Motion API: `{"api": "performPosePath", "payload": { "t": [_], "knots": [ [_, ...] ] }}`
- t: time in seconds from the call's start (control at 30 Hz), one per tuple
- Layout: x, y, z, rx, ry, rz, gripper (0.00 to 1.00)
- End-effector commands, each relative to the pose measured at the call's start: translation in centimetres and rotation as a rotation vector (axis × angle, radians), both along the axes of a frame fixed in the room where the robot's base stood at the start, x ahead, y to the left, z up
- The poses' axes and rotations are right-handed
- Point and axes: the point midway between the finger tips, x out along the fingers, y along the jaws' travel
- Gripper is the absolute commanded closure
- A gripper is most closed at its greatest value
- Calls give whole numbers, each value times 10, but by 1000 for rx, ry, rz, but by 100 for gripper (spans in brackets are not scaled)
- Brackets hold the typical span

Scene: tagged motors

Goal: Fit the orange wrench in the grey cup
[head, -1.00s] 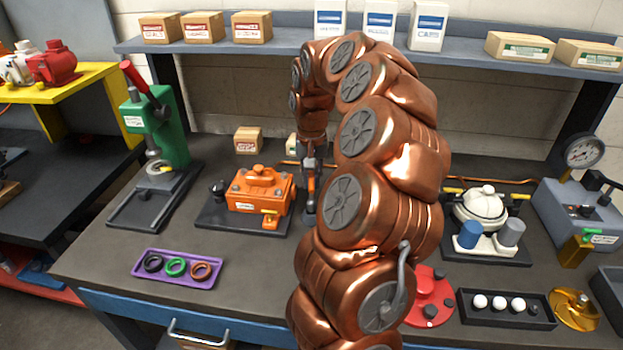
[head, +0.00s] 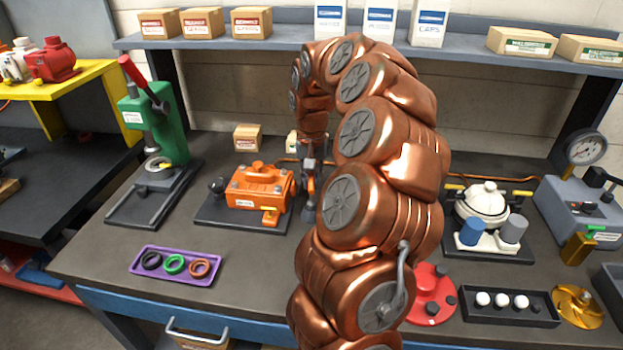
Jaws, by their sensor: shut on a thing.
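My gripper (head: 309,193) points down over the bench, just right of the orange pump housing, and is partly hidden behind my own copper arm. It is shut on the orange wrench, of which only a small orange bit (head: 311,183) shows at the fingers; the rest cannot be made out.
The orange pump housing (head: 258,188) sits close left of my gripper. A green press (head: 160,125), a purple tray of rings (head: 176,279), a red flanged part (head: 430,295), a black tray of white balls (head: 508,315) and a gauge unit (head: 580,205) stand around. A shelf (head: 270,47) runs behind.

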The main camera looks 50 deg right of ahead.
Motion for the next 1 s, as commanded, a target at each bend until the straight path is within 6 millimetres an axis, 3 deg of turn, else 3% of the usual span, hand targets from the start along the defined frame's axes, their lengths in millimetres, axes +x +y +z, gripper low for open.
{"api": "performPosePath", "payload": {
  "t": [1.0],
  "knots": [
    [0, 0, -21, -1, 1, 0, 100]
  ]
}}
